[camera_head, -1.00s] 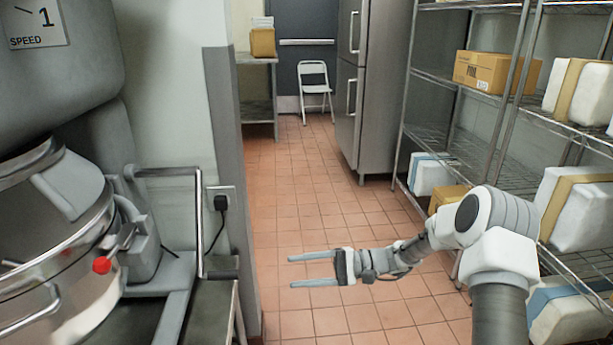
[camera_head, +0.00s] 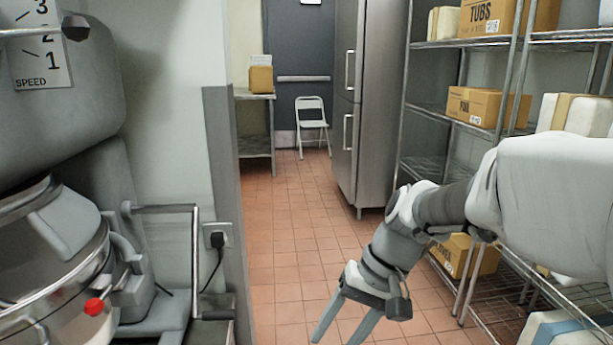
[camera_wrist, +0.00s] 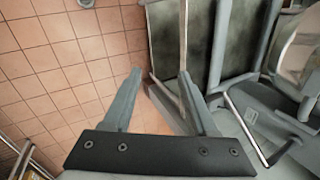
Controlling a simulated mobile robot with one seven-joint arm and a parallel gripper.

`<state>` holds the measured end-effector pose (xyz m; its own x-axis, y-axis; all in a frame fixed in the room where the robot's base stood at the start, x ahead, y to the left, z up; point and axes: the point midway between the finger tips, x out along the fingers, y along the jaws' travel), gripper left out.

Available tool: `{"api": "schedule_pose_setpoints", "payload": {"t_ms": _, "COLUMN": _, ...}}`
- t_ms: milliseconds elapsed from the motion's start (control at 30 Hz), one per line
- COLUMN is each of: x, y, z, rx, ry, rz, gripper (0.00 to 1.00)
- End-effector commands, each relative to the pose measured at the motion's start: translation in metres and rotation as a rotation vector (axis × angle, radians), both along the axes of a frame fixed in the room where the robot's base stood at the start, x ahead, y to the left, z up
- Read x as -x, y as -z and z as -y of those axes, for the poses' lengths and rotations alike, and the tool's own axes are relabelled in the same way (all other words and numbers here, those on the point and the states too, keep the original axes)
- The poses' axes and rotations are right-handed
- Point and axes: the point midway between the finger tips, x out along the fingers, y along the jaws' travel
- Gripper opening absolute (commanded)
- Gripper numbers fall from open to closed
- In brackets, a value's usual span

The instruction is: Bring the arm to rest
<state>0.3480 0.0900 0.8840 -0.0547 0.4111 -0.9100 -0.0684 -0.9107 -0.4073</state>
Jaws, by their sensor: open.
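My gripper (camera_head: 343,327) hangs in front of the tiled floor, right of the picture's middle in the head view, with its fingers pointing down and to the left. Its two fingers are apart and nothing is between them. In the wrist view my gripper (camera_wrist: 160,95) is also open and empty. The left finger shows against the floor tiles and the right finger in front of the mixer's metal stand. My arm reaches in from the right and hides part of the shelving.
A large mixer (camera_head: 50,255) with a red knob stands at left. Wire shelving (camera_head: 430,108) with boxes stands at right, close behind my arm. A steel fridge (camera_head: 372,110), a folding chair (camera_head: 312,120) and a small table (camera_head: 255,97) are farther back. The tiled aisle floor (camera_head: 290,220) is clear.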

Motion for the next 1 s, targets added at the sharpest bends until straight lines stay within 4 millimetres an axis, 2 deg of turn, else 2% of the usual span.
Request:
{"api": "schedule_pose_setpoints", "payload": {"t_ms": 100, "x": 0.021, "y": -0.015, "z": 0.016, "rx": 0.097, "ry": 0.001, "rz": 0.095, "gripper": 0.58}}
{"api": "schedule_pose_setpoints", "payload": {"t_ms": 400, "x": 0.067, "y": -0.040, "z": 0.056, "rx": 0.298, "ry": 0.020, "rz": 0.331, "gripper": 0.58}}
{"api": "schedule_pose_setpoints", "payload": {"t_ms": 767, "x": 0.105, "y": -0.055, "z": 0.091, "rx": 0.433, "ry": 0.051, "rz": 0.569, "gripper": 0.58}}
{"api": "schedule_pose_setpoints", "payload": {"t_ms": 800, "x": 0.103, "y": -0.076, "z": 0.090, "rx": 0.431, "ry": 0.050, "rz": 0.558, "gripper": 0.58}}
{"api": "schedule_pose_setpoints", "payload": {"t_ms": 1000, "x": 0.102, "y": -0.119, "z": 0.090, "rx": 0.430, "ry": 0.050, "rz": 0.554, "gripper": 0.58}}
